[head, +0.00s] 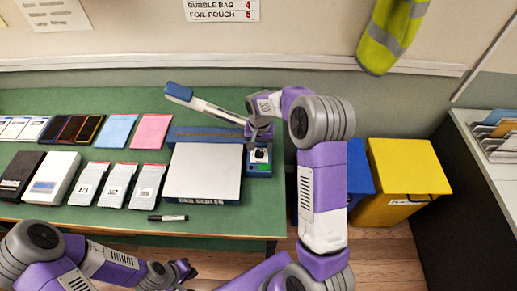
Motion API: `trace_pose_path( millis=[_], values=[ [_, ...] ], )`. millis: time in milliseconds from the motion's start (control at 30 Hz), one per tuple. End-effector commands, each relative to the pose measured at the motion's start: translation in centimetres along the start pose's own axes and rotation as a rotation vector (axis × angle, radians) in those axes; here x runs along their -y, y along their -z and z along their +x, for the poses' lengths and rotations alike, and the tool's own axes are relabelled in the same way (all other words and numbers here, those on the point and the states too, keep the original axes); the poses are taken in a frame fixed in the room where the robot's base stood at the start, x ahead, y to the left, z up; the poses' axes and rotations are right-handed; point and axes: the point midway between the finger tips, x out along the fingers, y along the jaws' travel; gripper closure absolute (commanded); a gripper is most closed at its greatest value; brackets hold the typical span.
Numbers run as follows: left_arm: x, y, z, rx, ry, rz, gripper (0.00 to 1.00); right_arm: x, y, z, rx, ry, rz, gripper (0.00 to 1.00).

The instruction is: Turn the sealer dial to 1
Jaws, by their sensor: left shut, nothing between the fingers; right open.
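The bag sealer (204,174) is a white and blue unit on the green table, its white and blue lever (205,105) raised toward the upper left. Its blue control panel at the right end carries a small dial (260,155) above a green patch (264,167). My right gripper (260,143) is open and points down just over the dial, partly hiding it. I cannot tell whether the fingers touch it, nor read its setting. My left gripper (188,269) is shut and empty, low in front of the table edge.
Several phones, pouches and white packs lie left of the sealer. A black marker (168,217) lies near the front edge. Blue and yellow bins (408,172) stand right of the table. A wall sign (222,8) reads bubble bag 4, foil pouch 5.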

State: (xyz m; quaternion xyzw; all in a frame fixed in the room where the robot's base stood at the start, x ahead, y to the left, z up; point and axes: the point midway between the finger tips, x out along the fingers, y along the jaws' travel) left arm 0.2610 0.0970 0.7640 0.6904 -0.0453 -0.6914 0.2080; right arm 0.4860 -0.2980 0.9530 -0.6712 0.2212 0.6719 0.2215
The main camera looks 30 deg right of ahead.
Motion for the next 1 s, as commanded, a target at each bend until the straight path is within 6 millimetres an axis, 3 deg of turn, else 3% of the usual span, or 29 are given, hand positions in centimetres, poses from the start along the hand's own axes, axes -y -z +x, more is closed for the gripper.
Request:
trace_pose_path(
  millis=[200,500,867,1000],
  values=[
    [0.1,0.0,0.2,-0.001,0.000,0.000,1.00,0.0,0.0,2.2,0.001,-0.001,0.000,0.39],
    [0.1,0.0,0.2,-0.001,0.000,0.000,1.00,0.0,0.0,2.4,-0.001,0.000,0.000,0.39],
    [0.1,0.0,0.2,-0.001,0.000,0.000,1.00,0.0,0.0,2.3,-0.001,0.000,0.000,0.94],
    [0.1,0.0,0.2,-0.001,0.000,0.000,1.00,0.0,0.0,2.3,-0.001,0.000,-0.004,0.95]
  ],
)
